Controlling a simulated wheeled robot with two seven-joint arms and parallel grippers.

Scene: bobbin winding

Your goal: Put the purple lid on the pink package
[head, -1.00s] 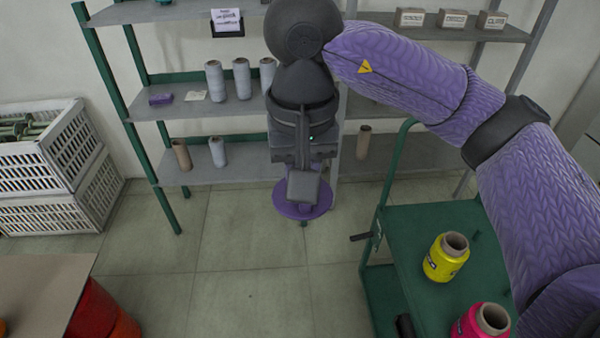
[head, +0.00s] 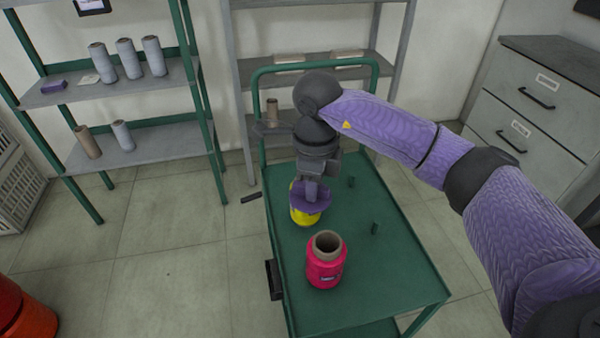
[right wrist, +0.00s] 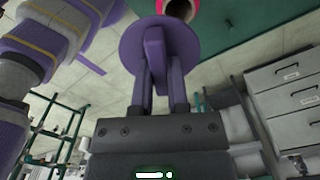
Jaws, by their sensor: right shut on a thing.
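The pink package (head: 325,268) stands upright on the green cart, with a brown tube mouth open at its top. My right gripper (head: 311,187) is shut on the purple lid (head: 323,202), a round disc with an upright grip. In the head view the lid is in front of the yellow package (head: 305,217), behind the pink one, and hides its top. In the right wrist view the fingers (right wrist: 157,92) clasp the grip of the lid (right wrist: 130,47), and the pink package (right wrist: 195,7) shows beyond the disc. My left gripper is out of view.
The green cart (head: 395,275) has short pegs (head: 375,228) at right and a raised handle (head: 315,66) at its far end. Shelves with spools (head: 126,58) stand behind left; a drawer cabinet (head: 540,95) is at right.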

